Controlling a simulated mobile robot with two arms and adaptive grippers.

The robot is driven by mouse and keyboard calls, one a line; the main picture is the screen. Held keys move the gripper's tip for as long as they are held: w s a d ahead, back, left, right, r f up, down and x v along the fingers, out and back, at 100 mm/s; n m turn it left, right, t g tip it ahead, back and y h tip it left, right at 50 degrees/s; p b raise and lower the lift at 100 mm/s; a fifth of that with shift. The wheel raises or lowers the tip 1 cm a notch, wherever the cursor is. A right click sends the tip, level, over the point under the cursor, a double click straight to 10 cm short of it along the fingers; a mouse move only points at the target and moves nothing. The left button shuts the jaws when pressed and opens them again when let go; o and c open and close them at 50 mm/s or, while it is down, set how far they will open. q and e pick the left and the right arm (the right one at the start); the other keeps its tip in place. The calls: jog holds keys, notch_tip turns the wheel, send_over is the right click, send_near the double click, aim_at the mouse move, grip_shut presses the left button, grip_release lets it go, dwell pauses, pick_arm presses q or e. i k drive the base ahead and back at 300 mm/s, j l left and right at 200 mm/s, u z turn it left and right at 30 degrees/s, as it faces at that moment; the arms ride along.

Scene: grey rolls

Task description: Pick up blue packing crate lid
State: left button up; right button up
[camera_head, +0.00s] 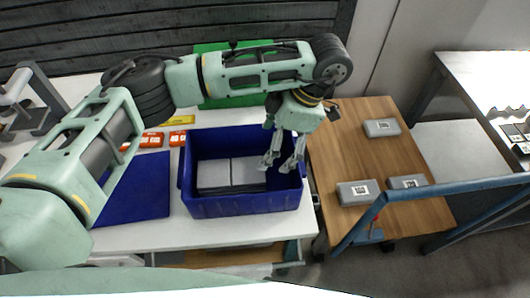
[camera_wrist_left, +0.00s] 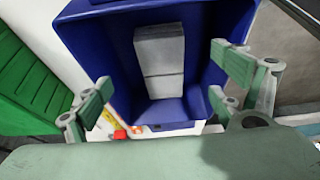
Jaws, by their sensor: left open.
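The blue lid (camera_head: 142,190) is a flat dark blue panel on the white table, left of the blue crate (camera_head: 245,207). My left arm passes over and hides part of its left side. My left gripper (camera_head: 277,167) is open and empty, pointing down over the right part of the crate, right of the lid. In the left wrist view the fingers of my left gripper (camera_wrist_left: 160,82) stand wide apart, with the open crate (camera_wrist_left: 93,55) beyond them. The lid cannot be made out there. My right gripper is not in view.
Grey blocks (camera_head: 248,172) lie inside the crate. A green container (camera_head: 222,92) stands behind it. Orange-red items (camera_head: 152,140) and a yellow strip (camera_head: 180,121) lie behind the lid. A wooden table (camera_head: 365,150) with grey boxes (camera_head: 358,193) is at the right, near a blue rail (camera_head: 440,187).

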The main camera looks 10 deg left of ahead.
aim_at(141, 193)
jog(key=k, duration=1.5)
